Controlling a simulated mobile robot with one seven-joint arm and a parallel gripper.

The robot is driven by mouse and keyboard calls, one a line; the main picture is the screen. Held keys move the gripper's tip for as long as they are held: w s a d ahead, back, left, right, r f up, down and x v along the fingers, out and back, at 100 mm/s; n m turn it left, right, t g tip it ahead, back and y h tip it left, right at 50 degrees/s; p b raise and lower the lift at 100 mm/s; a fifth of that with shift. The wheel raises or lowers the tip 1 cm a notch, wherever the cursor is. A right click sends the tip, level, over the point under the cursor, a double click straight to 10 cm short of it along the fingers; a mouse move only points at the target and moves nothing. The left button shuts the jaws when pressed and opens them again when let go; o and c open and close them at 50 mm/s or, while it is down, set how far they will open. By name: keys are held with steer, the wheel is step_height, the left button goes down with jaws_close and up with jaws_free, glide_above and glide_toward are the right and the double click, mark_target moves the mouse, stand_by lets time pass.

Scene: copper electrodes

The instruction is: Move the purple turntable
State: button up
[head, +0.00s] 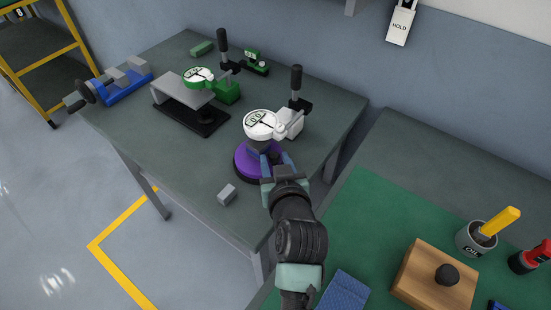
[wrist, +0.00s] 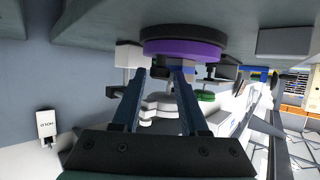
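The purple turntable (head: 243,166) is a round disc on a dark base near the front right edge of the grey-green table. In the wrist view its purple rim (wrist: 186,49) shows upside down, just beyond my fingertips. A blue-grey part sits on top of it, largely hidden in the head view by the white dial gauge and my fingers. My gripper (head: 276,162) reaches over the disc from the front. In the wrist view my gripper (wrist: 158,73) has its two fingers apart, with no clear grip on anything. Whether a finger touches the turntable cannot be told.
The white dial gauge (head: 262,124) on its black-handled stand is close behind the turntable. A green gauge (head: 198,76) stands over a grey plate further back. A small grey block (head: 227,194) lies front left. A blue vise (head: 124,86) is at far left. Bare tabletop lies left of the turntable.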

steer(key=shift+r, duration=0.1)
steer(key=v, duration=1.3)
stand_by(0.3)
